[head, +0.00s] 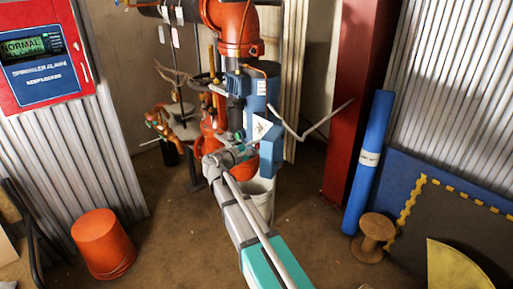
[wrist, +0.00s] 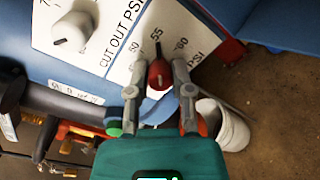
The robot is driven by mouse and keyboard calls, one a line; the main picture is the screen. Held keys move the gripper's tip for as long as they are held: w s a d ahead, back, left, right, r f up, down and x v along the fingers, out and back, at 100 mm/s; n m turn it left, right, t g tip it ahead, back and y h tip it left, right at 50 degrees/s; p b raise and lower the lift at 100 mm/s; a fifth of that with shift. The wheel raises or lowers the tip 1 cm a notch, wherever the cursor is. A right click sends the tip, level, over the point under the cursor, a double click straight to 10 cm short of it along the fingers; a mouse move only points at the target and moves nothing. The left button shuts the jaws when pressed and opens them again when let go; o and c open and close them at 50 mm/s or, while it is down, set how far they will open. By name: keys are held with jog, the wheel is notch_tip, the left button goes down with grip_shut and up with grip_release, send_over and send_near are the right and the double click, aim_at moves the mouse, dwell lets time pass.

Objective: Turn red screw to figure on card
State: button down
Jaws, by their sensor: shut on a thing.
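The red screw (wrist: 159,75) sits on a white scale plate (wrist: 112,22) in the wrist view. Its narrow pointer end points up close to the 55 mark, between 50 and 60 PSI. My gripper (wrist: 159,72) is shut on the red screw, one finger on each side. In the head view my gripper (head: 232,155) is at the blue switch box by the pipework; the screw cannot be made out there. White cards (head: 175,37) hang from the pipe at the top, too small to read.
A pale knob (wrist: 74,32) sits left of the screw, beside the words CUT OUT PSI. A white bucket (head: 260,195) stands below the pipework. A red column (head: 360,100) rises at right.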

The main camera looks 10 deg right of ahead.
jog(key=c, duration=0.5)
grip_release()
jog(key=shift+s+a, duration=0.1)
jog(key=v, duration=0.7)
jog(key=shift+a, duration=0.1)
